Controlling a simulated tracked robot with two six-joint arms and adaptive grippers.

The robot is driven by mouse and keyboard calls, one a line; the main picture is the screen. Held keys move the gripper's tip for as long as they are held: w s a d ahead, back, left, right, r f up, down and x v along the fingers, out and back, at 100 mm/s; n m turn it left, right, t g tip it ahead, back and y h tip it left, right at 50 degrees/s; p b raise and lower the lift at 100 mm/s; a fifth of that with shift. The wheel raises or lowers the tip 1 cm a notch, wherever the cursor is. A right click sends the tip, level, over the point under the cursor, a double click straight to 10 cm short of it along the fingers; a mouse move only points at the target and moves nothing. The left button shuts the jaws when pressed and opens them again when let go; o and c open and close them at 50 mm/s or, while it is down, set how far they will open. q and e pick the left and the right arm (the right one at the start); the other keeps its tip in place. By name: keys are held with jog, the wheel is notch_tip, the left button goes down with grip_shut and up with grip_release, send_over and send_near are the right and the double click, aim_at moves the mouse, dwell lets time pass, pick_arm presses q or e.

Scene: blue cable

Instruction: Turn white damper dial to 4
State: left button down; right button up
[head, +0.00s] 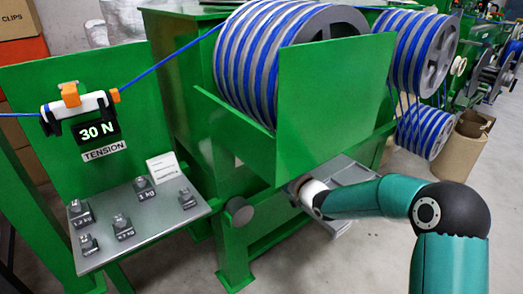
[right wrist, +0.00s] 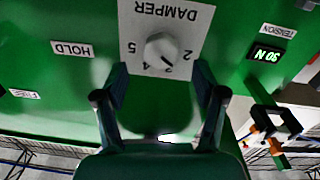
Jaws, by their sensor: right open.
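The white damper dial (right wrist: 161,48) sits on a white scale plate (right wrist: 193,18) marked DAMPER, upside down in the right wrist view. The figures 5, 4 and 2 can be read around it. A small dark mark is at its lower edge, between the 4 and the 2; its exact setting is too small to tell. My right gripper (right wrist: 162,78) is open, its two fingers apart below the dial and not closed on it. In the head view my right arm reaches behind the green machine, which hides the dial and fingers. My left gripper is not in view.
A HOLD label (right wrist: 72,49) is left of the dial. A tension display (head: 97,131) reads 30 N. A shelf (head: 150,222) with several small weights stands at the left. Large spools (head: 330,28) of blue cable and a green guard panel (head: 335,95) stand above my right arm.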

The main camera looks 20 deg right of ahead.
jog(key=x, duration=0.6)
jog(key=shift+w, duration=0.1)
